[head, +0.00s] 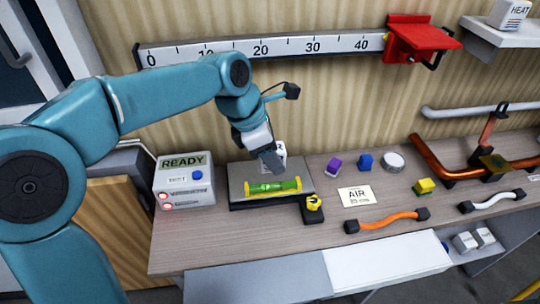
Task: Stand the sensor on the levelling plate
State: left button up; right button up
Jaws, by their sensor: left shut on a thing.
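The levelling plate (238,183) is a flat grey slab on the bench, with a green spirit level with yellow ends (272,187) along its front. My left gripper (270,161) comes down from above over the back right part of the plate. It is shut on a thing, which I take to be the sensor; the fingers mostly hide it. A white piece with a dark mark (281,149) shows beside the fingers; I cannot tell whether it is held or stands behind. Contact with the plate cannot be made out. My right gripper is not in view.
A yellow knob on a black block (313,205) is at the plate's front right corner. A READY box (184,181) stands left.

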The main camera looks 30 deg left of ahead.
pick_arm(q)
jog(key=w+a+f, duration=0.1)
jog(key=w, duration=0.1)
jog(key=w+a+f, duration=0.1)
jog(key=shift+w+a+f, duration=0.1)
jog(key=shift+w+a, duration=0.3)
notch_tip(320, 180, down, 5)
jog(key=shift+r, duration=0.2)
jog(key=shift+w+a+f, duration=0.1)
jog(key=shift+w+f, duration=0.1)
jog(key=shift+b, duration=0.3)
jog(key=shift+f, duration=0.15)
jog(key=o, duration=1.1)
